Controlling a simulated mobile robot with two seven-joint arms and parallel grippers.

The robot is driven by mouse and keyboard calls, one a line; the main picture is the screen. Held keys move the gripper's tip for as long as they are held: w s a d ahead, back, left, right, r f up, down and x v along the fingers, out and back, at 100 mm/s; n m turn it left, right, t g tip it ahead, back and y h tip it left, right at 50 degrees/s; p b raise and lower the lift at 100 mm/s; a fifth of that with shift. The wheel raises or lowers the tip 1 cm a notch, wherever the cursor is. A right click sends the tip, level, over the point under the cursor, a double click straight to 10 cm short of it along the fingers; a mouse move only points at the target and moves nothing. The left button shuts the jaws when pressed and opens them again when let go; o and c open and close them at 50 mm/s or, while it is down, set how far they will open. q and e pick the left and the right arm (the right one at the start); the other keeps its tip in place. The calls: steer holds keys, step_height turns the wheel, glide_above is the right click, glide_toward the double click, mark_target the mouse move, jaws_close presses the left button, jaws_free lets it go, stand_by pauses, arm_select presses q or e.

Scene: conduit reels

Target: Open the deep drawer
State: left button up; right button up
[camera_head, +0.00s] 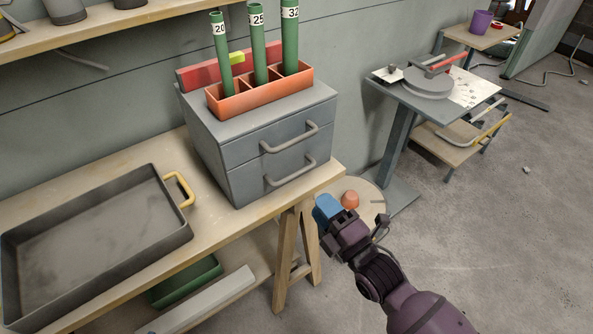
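A grey drawer unit (205,140) stands on the wooden bench against the wall. It has two drawers, both shut. The upper drawer (243,150) and the lower drawer (250,186) each carry a grey bar handle, the upper handle (290,140) and the lower handle (291,175). I cannot clearly tell which drawer is deeper. My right gripper (327,210) is in front and to the right of the unit, below the lower handle and apart from it. My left gripper is out of view.
An orange rack (265,93) with green tubes marked 20, 25 and 32 sits on the unit. A dark tray (90,235) with a yellow handle lies left on the bench (225,228). A round stool (372,205) with an orange item is behind my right gripper.

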mark_target(296, 172)
steer(key=b+x, duration=0.1)
steer(key=x, duration=0.9)
steer(key=shift+c, duration=0.5)
jaws_close()
